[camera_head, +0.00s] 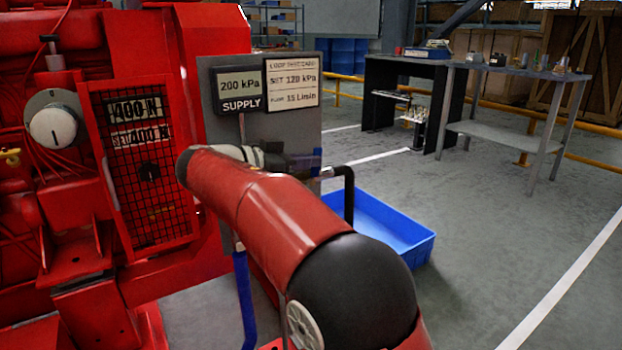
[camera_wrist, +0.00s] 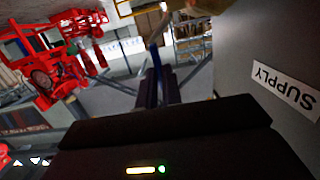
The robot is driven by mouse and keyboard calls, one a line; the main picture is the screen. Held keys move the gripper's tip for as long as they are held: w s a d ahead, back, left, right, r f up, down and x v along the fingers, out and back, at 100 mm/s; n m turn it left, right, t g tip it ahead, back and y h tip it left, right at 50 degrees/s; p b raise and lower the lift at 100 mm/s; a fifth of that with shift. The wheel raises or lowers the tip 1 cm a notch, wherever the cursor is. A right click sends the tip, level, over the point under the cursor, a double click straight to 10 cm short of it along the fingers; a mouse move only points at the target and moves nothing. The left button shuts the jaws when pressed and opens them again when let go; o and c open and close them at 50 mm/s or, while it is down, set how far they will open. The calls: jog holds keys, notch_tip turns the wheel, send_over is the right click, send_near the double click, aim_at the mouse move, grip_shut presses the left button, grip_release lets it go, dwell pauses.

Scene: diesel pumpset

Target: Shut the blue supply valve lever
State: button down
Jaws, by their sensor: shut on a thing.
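My gripper (camera_head: 303,161) reaches in front of the grey panel below the SUPPLY sign, at the far end of my red arm. The blue supply valve lever (camera_head: 317,158) shows as a small upright blue piece at its fingertips. My arm and gripper hide most of the valve in the head view, so the lever's exact angle is hard to tell.
The grey panel (camera_head: 308,125) carries a 200 kPa SUPPLY gauge (camera_head: 240,91) and a setpoint sign (camera_head: 291,83). A black bent pipe (camera_head: 349,190) stands to the right, over a blue tray (camera_head: 405,240) on the floor. The red engine (camera_head: 85,220) fills the left. Open floor lies right.

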jog(key=shift+s+a+f+t+h+b, duration=0.2)
jog(key=shift+a+t+h+b, duration=0.15)
jog(key=shift+b, duration=0.35)
jog(key=shift+r, duration=0.1)
jog(key=c, duration=1.6)
grip_release()
jog(key=shift+o, duration=0.2)
jog(key=v, duration=0.7)
jog(key=shift+s+a, duration=0.2)
jog(key=shift+a, duration=0.2)
